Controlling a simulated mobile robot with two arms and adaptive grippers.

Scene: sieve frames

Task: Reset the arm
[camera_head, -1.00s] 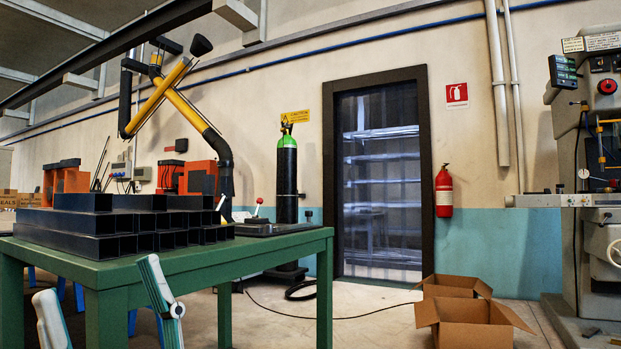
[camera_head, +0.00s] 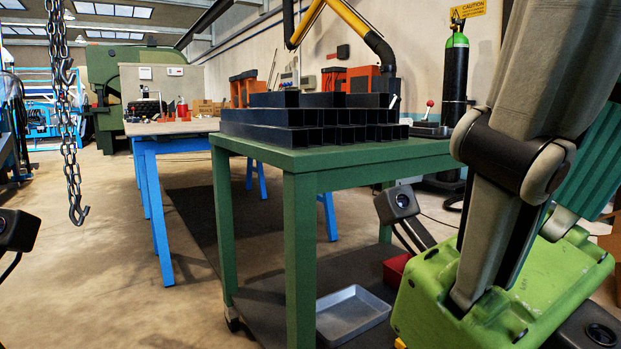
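A large grey-beige arm link of mine (camera_head: 535,130) fills the right side of the view, with a dark joint band across it. It passes in front of a green body (camera_head: 560,275) at the lower right; I cannot tell for sure whether that is part of me. Small black lens units show at the left edge, near the table's right side and at the lower right corner. I see no gripper fingertips of either arm.
A green table (camera_head: 340,155) bears stacked dark square tubes (camera_head: 330,117); a metal tray (camera_head: 352,314) lies below. A chain with a hook (camera_head: 68,130) hangs at left. A blue-legged table (camera_head: 180,127) and a gas cylinder (camera_head: 455,80) stand behind. The left floor is mostly open.

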